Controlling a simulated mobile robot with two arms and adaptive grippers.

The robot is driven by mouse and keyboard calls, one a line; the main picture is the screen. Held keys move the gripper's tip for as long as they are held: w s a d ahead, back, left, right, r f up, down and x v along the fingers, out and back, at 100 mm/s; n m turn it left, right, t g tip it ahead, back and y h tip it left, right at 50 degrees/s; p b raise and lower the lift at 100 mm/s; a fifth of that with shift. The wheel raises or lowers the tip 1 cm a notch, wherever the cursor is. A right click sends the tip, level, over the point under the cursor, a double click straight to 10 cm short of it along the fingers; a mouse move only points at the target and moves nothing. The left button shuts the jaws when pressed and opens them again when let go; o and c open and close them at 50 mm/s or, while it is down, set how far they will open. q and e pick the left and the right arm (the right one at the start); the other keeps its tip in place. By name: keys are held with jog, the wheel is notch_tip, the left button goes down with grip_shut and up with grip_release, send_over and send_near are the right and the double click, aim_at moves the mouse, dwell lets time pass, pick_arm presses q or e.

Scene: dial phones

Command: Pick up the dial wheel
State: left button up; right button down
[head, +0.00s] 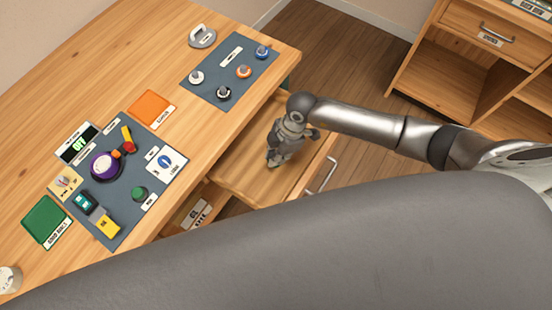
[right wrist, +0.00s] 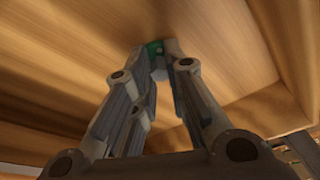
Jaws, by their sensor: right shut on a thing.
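My right gripper (head: 274,160) reaches down into the open wooden drawer (head: 236,172) under the table. In the right wrist view its fingers (right wrist: 160,58) come together at the tips on a small green thing (right wrist: 155,47), just above or at the drawer floor. Most of that thing is hidden by the fingers, so I cannot tell its full shape or whether it is the dial wheel. In the head view it is hidden behind the gripper. My left gripper is not in view.
On the table, a dark mat (head: 122,225) holds a purple round part (head: 104,166), a green knob (head: 139,193) and other pieces. A second mat (head: 210,75) holds several coloured knobs. Orange (head: 152,108) and green (head: 46,222) pads lie nearby. A wooden cabinet (head: 485,55) stands right. The drawer walls surround the gripper.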

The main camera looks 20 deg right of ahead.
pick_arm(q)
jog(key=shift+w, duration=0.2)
pick_arm(e)
jog(key=shift+s+d+f, duration=0.1)
jog(key=shift+s+f, duration=0.1)
jog(key=shift+f, duration=0.05)
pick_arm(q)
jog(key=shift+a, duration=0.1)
pick_arm(e)
jog(key=shift+r, duration=0.25)
notch_tip(320, 180, up, 2)
jog(key=shift+w+r, duration=0.15)
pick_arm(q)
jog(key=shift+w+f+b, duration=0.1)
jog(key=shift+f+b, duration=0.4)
pick_arm(e)
jog(key=s+a+r, duration=0.2)
jog(key=s+r, duration=0.3)
jog(key=s, duration=0.1)
jog(key=s+a+r, duration=0.2)
jog(key=s+r, duration=0.3)
jog(key=s, duration=0.2)
jog(key=shift+s+a+r, duration=0.15)
jog(key=shift+a+r, duration=0.05)
jog(key=shift+a, duration=0.05)
